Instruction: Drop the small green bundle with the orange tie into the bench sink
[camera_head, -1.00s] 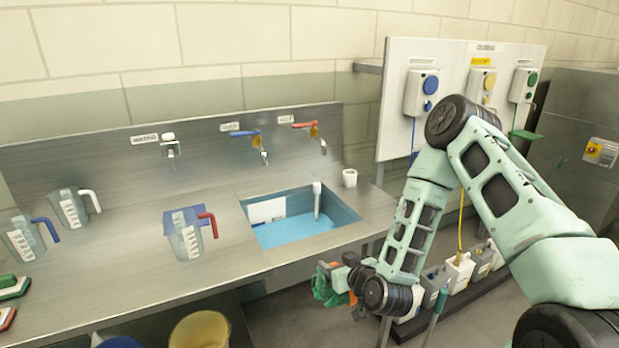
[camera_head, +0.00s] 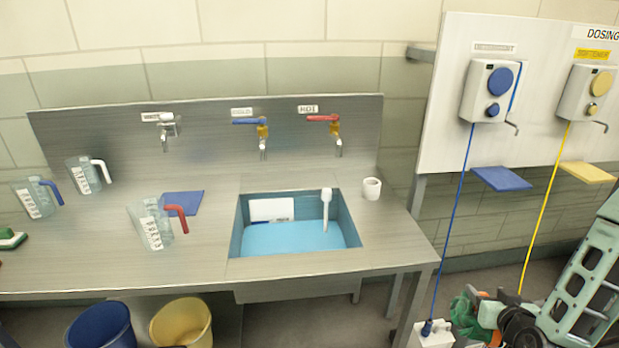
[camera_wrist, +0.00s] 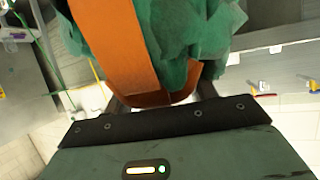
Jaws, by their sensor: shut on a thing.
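The green bundle (camera_head: 462,306) with its orange tie is at the lower right of the head view, in my gripper (camera_head: 480,305). In the wrist view the crumpled green bundle (camera_wrist: 205,35) and the wide orange tie (camera_wrist: 125,45) fill the space in front of the gripper, hiding the fingertips. My gripper is shut on the bundle. The bench sink (camera_head: 238,240) is a rectangular basin with blue water, set in the steel bench. The bundle is to the right of the sink, beyond the bench's right end, and apart from it.
A white upright pipe (camera_head: 326,210) stands in the sink, and a white cup (camera_head: 372,188) sits beside it. Taps (camera_head: 263,135) hang behind. Jugs (camera_head: 152,225) stand left on the bench (camera_head: 90,265). Buckets (camera_head: 182,325) are below. A dosing board (camera_head: 440,130) is at right.

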